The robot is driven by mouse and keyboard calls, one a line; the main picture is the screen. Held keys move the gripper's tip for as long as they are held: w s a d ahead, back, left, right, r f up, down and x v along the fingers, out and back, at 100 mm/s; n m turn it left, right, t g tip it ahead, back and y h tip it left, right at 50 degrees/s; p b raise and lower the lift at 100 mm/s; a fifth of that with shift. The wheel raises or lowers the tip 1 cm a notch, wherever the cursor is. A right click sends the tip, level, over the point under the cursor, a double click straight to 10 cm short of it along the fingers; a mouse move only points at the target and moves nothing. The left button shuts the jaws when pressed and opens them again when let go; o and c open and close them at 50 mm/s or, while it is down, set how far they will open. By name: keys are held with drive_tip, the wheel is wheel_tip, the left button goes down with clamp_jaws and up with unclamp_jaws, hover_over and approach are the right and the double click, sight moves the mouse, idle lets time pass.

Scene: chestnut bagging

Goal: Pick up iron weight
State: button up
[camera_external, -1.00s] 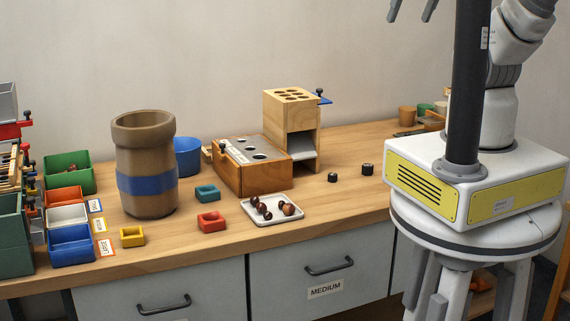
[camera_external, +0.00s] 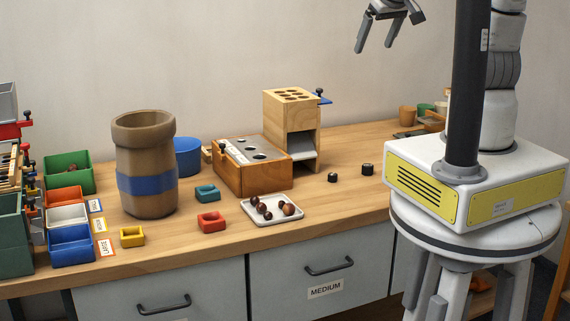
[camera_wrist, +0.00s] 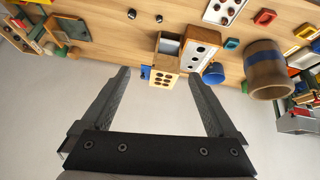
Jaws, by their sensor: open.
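Two small dark cylinders, which look like iron weights, stand apart on the wooden bench: one on the left (camera_external: 332,177) and one on the right (camera_external: 367,170). In the wrist view they show near the top edge, as a dark one (camera_wrist: 131,14) and another (camera_wrist: 158,18). I cannot tell from their looks which one the task means. My gripper (camera_external: 375,47) is open and empty, high above the bench and the weights. In the wrist view its two fingers (camera_wrist: 158,73) are spread wide with nothing between them.
A white tray (camera_external: 254,217) holds several chestnuts. A brown sack-like container (camera_external: 146,190) stands further left. Bench around the weights is clear.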

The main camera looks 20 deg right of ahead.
drive_tip(key=w+d+f+t+h+b, duration=0.15)
drive_tip(key=d+f+b, duration=0.25)
drive_tip(key=d+f, duration=0.5)
drive_tip(key=w+d+f+b, duration=0.2)
drive_tip(key=d+f+b, duration=0.3)
drive_tip(key=d+f, duration=0.45)
drive_tip(key=s+d+f+t+y+b, duration=0.1)
drive_tip(key=s+d+f+t+b, duration=0.3)
drive_tip(key=f, duration=0.4)
drive_tip(key=s+d+f+t+y+b, duration=0.1)
drive_tip(key=s+d+f+y+b, duration=0.1)
drive_tip(key=s+f+b, duration=0.5)
drive_tip(key=shift+t, duration=0.25)
drive_tip(key=x, duration=0.5)
drive_tip(key=b+x, duration=0.1)
drive_tip(key=x, duration=0.4)
drive_tip(key=b+x, duration=0.1)
drive_tip(key=x, duration=0.4)
drive_tip(key=shift+d+f, duration=0.15)
drive_tip(key=shift+f, duration=0.2)
drive_tip(key=shift+b+x, duration=0.75)
drive_tip(key=shift+x, duration=2.15)
drive_tip(key=shift+r, duration=0.15)
clamp_jaws()
